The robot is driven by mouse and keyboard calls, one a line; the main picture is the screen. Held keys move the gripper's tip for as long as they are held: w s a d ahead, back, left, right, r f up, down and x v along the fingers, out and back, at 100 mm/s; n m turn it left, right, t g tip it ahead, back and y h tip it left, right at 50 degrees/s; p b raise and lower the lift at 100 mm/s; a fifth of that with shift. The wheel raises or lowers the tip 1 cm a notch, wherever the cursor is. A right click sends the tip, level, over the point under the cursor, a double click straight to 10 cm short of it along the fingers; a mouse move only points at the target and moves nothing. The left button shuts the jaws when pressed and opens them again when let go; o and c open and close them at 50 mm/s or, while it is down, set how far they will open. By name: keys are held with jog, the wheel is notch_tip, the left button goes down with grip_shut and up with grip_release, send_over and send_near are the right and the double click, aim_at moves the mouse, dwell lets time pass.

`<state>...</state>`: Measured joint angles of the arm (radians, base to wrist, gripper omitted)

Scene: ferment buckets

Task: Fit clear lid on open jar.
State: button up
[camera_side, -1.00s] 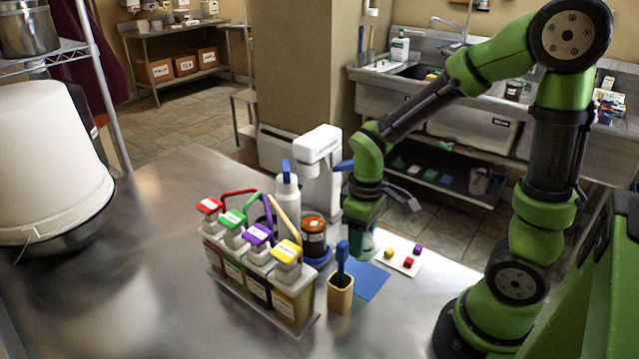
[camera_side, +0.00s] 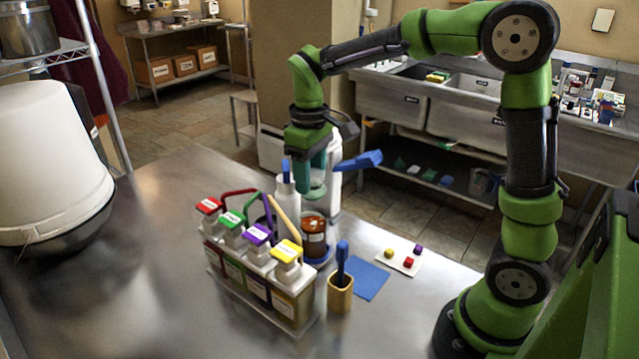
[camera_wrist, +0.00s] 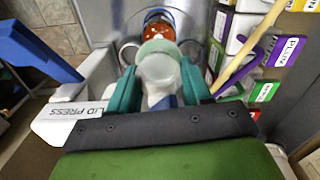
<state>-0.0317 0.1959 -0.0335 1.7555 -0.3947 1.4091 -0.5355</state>
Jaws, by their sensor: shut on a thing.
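The open jar (camera_side: 314,236), filled with something orange-red, stands upright on the steel table in front of the white lid press. My gripper (camera_side: 316,178) is above the jar and shut on the clear lid (camera_side: 317,192). There is a gap between lid and jar in the side view. In the wrist view the pale, see-through lid (camera_wrist: 158,50) sits between my teal fingers (camera_wrist: 160,75). The jar (camera_wrist: 158,24) shows beyond it, partly hidden by the lid.
The lid press (camera_side: 333,165) with its blue lever (camera_side: 358,160) stands close by my gripper. A rack of several colour-topped bottles (camera_side: 262,262), a white bottle (camera_side: 287,205) and a wooden brush holder (camera_side: 340,294) crowd the jar. A blue mat (camera_side: 371,281) lies empty to the right.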

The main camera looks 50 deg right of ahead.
aim_at(312, 199)
jog(key=shift+f, duration=2.4)
jog(key=shift+s+f, duration=0.1)
jog(key=shift+f, duration=0.65)
dwell(1.2)
jog(key=o, duration=1.1)
jog(key=shift+o, duration=0.3)
jog(key=o, duration=0.4)
jog(key=shift+c, duration=0.2)
jog(key=shift+r, duration=0.1)
jog(key=shift+r, duration=3.9)
